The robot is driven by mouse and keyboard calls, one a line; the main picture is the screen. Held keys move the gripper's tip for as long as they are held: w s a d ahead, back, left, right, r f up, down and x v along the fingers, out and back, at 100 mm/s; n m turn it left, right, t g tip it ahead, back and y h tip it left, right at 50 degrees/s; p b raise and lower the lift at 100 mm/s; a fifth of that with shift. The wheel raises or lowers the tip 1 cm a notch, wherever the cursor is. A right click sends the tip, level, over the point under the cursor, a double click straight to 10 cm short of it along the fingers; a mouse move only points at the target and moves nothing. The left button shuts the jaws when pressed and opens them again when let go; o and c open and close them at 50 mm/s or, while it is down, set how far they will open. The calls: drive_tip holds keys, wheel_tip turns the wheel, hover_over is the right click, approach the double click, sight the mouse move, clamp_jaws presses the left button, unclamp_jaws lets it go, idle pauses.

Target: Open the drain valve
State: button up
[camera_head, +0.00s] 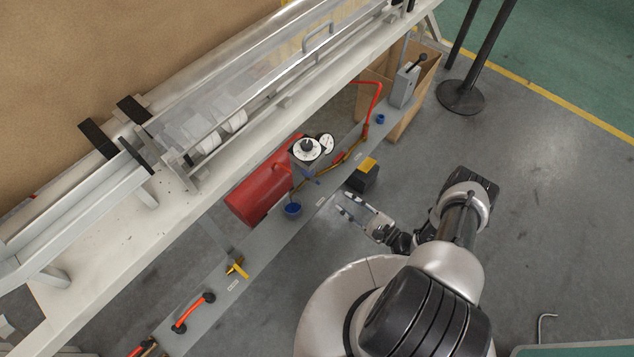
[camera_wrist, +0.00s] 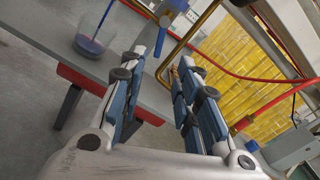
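A blue-handled valve (camera_wrist: 172,10) sits at the top of the wrist view, beside a brass pipe. It is likely the drain valve, but its label cannot be read. In the head view a small blue part (camera_head: 313,178) shows below the round gauges. A blue cup (camera_head: 292,209) stands at the grey panel's edge; in the wrist view this clear cup (camera_wrist: 90,46) has blue in it and a thin tube rising from it. My gripper (camera_head: 346,204) is open and empty, right of the cup and apart from the valve. Its two fingers (camera_wrist: 157,75) are spread in the wrist view.
A red tank (camera_head: 262,180) lies behind the grey panel (camera_head: 264,243). A black box with a yellow top (camera_head: 364,175) stands close to my gripper. A red pipe (camera_head: 374,100) and a grey lever box (camera_head: 404,86) stand farther right. A yellow handle (camera_head: 238,268) is at lower left.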

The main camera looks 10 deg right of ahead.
sight(318, 183)
drive_tip(key=b+x, duration=0.2)
drive_tip(key=x, duration=1.1)
drive_tip(key=shift+a, duration=0.1)
drive_tip(key=shift+c, duration=0.2)
clamp_jaws()
